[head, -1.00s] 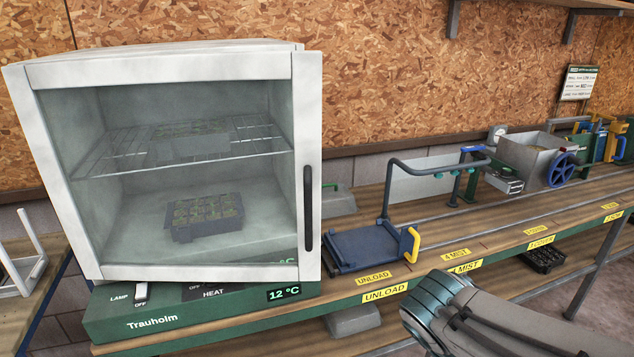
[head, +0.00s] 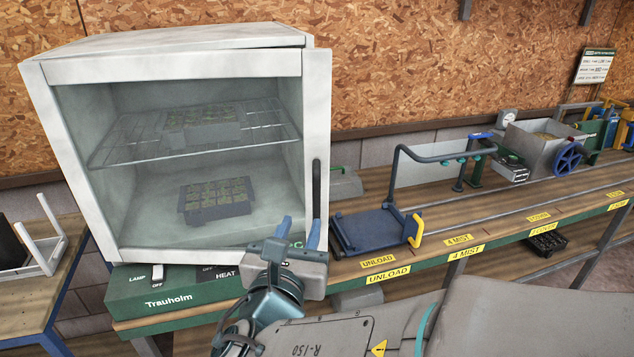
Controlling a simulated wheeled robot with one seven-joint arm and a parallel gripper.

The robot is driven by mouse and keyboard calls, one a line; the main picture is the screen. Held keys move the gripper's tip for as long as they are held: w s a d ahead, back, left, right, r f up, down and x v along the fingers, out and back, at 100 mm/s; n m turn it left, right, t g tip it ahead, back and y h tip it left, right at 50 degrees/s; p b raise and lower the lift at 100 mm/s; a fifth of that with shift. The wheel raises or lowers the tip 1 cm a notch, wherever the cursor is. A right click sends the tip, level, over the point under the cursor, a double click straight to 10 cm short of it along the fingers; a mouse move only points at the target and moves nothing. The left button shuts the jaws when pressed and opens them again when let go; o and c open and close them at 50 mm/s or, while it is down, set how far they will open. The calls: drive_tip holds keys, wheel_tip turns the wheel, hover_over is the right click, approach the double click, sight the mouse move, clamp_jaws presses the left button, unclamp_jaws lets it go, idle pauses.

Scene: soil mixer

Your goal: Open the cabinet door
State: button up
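The cabinet (head: 180,52) is a white box with a glass-fronted door (head: 170,68), which looks shut. A dark vertical handle (head: 316,190) runs along the door's right edge. Through the glass I see a wire shelf (head: 262,139) with a seedling tray (head: 203,128) on it, and another seedling tray (head: 217,203) on the floor inside. My gripper (head: 298,232) is in front of the cabinet's lower right corner, its two blue fingers pointing up and spread apart with nothing seen between them. The right finger appears close to the handle's lower end; I cannot tell whether they touch.
The green control base (head: 172,302) marked Trauholm sits under the cabinet. To the right, a bench carries a blue platform (head: 372,230) with a yellow handle, a bent pipe frame (head: 440,157) and a grey hopper (head: 535,145). A white rack (head: 45,240) stands at left.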

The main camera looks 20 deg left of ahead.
sight(315, 189)
drive_tip(key=w, duration=0.4)
drive_tip(key=w+p, duration=0.1)
drive_tip(key=w, duration=0.3)
drive_tip(key=w+p, duration=0.1)
drive_tip(key=w, duration=0.4)
drive_tip(key=shift+a, duration=0.35)
clamp_jaws()
